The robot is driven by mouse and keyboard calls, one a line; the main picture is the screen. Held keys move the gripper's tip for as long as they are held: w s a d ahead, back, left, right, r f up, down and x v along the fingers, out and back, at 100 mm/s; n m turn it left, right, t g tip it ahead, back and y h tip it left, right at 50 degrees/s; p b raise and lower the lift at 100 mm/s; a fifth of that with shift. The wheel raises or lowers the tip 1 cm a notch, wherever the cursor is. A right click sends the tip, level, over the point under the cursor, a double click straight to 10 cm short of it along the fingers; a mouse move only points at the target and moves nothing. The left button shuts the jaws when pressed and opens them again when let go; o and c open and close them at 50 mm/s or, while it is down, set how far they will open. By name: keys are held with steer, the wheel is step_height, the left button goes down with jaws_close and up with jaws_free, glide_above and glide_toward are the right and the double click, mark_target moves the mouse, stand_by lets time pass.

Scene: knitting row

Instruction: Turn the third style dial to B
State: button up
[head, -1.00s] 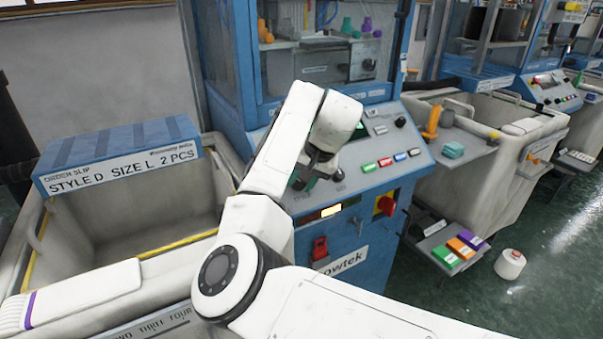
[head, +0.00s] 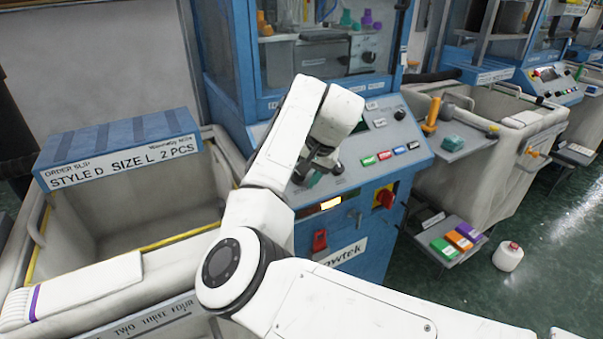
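My gripper (head: 318,168) is over the left part of the machine's sloped control panel (head: 405,135), pointing down at it. My arm and wrist cover that part of the panel, so the style dials and their letters are mostly hidden. A small teal part (head: 314,180) shows just below the fingers; I cannot tell whether the fingers touch it. The finger gap is too small and shaded to read. A black knob (head: 400,114) at the panel's upper right stays in view, apart from my gripper.
An order slip sign (head: 120,160) reads "STYLE D SIZE L 2 PCS" above a grey bin at left. A red switch (head: 385,197) is below. A side shelf (head: 470,135) stands at right.

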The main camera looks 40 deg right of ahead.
steer(key=v, duration=1)
steer(key=shift+s+r, duration=0.2)
steer(key=shift+r, duration=0.15)
steer(key=s+f+n+g+h+p, duration=0.1)
steer(key=s+f+n+h, duration=0.15)
steer(key=s+f, duration=0.45)
steer(key=s+f+n+g+h+p, duration=0.1)
steer(key=s+f+n+h, duration=0.2)
steer(key=f, duration=0.8)
steer(key=s+a+f+n+g+y, duration=0.1)
steer(key=s+a+f+n+y, duration=0.1)
steer(key=s+a+f, duration=0.5)
steer(key=s+a+f+n+g+y, duration=0.1)
steer(key=s+a+f+n+y, duration=0.2)
steer(key=s+a+f, duration=0.4)
steer(key=s+a, duration=0.4)
steer(key=s, duration=0.2)
steer(key=shift+s+n, duration=0.25)
steer(key=shift+n, duration=0.1)
